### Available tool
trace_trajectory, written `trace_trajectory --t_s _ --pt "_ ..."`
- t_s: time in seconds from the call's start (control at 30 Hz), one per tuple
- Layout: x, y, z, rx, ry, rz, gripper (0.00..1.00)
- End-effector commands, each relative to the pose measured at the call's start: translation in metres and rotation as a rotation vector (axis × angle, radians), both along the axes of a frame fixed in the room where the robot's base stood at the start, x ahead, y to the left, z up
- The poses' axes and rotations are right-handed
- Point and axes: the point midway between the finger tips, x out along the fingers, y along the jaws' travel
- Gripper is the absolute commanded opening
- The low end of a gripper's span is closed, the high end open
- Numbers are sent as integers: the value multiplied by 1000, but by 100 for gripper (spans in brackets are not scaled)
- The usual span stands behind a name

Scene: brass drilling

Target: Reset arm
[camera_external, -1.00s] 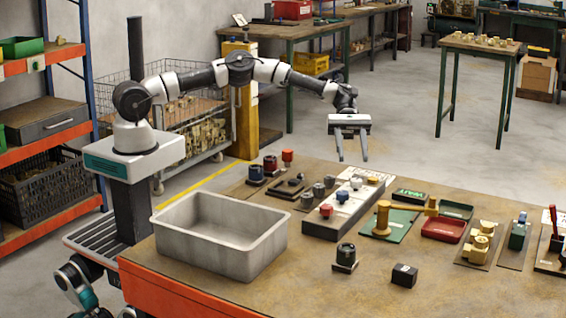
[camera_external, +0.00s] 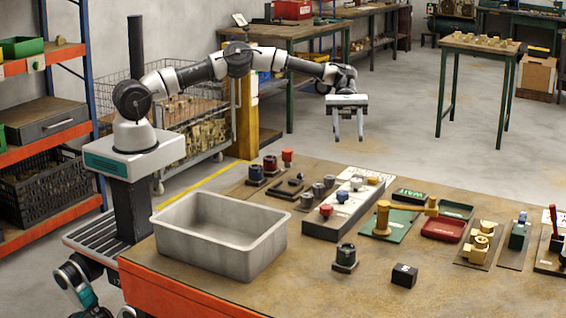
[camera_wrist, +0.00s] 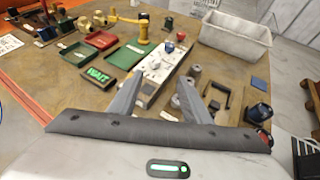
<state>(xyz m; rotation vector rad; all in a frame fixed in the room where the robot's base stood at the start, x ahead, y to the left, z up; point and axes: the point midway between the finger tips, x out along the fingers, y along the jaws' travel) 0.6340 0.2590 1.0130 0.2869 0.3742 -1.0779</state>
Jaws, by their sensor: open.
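My gripper (camera_external: 348,138) is open and empty. It hangs in the air above the far side of the workbench (camera_external: 300,290), fingers pointing down, with nothing touching it. In the wrist view the two grey fingers of my gripper (camera_wrist: 158,105) are spread apart in front of the bench. Between and beyond them lies the long grey block (camera_wrist: 160,70) with blue and red knobs. My arm is stretched out to the right from its base at the left of the external view.
A large grey bin (camera_external: 220,235) stands at the bench's left. A green-lit WAIT sign (camera_wrist: 98,76), a red tray (camera_external: 443,229), a brass part on a green plate (camera_external: 382,220) and a black cube (camera_external: 404,275) lie on the bench. The front middle of the bench is largely clear.

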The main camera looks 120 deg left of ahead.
Motion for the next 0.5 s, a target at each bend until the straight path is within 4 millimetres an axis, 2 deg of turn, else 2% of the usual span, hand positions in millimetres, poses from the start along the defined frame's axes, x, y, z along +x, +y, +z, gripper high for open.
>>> trace_trajectory --t_s 0.03,0.17,0.2,0.3,0.4,0.5 --pt "4 -26 14 64 -15 -62 44" --pt "0 -98 42 287 -70 -262 44" --pt "-6 -120 49 362 -92 -330 44" --pt "-26 -167 67 545 -149 -492 44" --pt "-54 -202 83 715 -210 -645 44" --pt "-87 -227 100 875 -276 -784 44"
